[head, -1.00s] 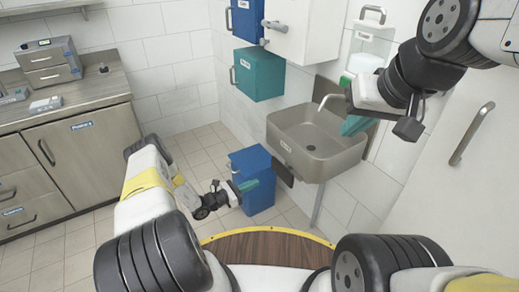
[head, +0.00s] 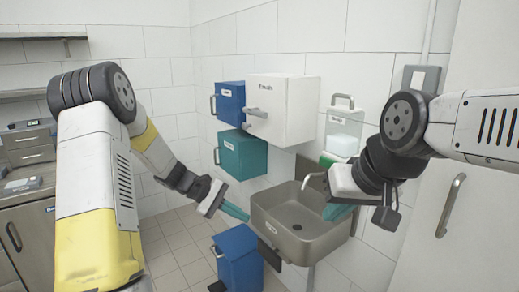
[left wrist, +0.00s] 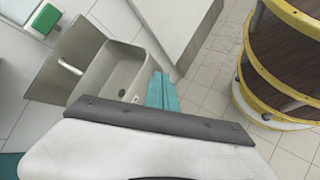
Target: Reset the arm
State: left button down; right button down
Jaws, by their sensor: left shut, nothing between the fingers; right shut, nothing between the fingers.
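My left gripper (head: 235,211) is raised in the head view, left of the sink and above the blue bin. Its teal fingers are shut and empty. In the left wrist view its teal fingers (left wrist: 162,92) show together, with the sink to their left. My right gripper (head: 336,212) is in front of the sink's right side in the head view. Its teal fingers are shut with nothing between them, partly hidden by the hand.
A grey sink (head: 273,213) with a tap is on the wall. A white cabinet (head: 290,110), a blue box (head: 229,102) and a teal box (head: 242,155) hang above it. A blue bin (head: 237,257) stands on the floor below. A counter (head: 28,215) is at the left.

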pick_arm(q)
jog(key=s+a+r+m+t+y, duration=0.3)
jog(key=s+a+r+m+y, duration=0.1)
jog(key=s+r, duration=0.5)
jog(key=s+a+r+m+t+y, duration=0.3)
jog(key=s+r, duration=0.5)
jog(key=s, duration=0.6)
jog(key=a+m+y, duration=0.1)
jog(key=m, duration=0.1)
jog(key=shift+a+r+m+y, duration=0.25)
jog(key=shift+r+m+y, duration=0.05)
jog(key=shift+r+y, duration=0.1)
jog(key=shift+s, duration=0.1)
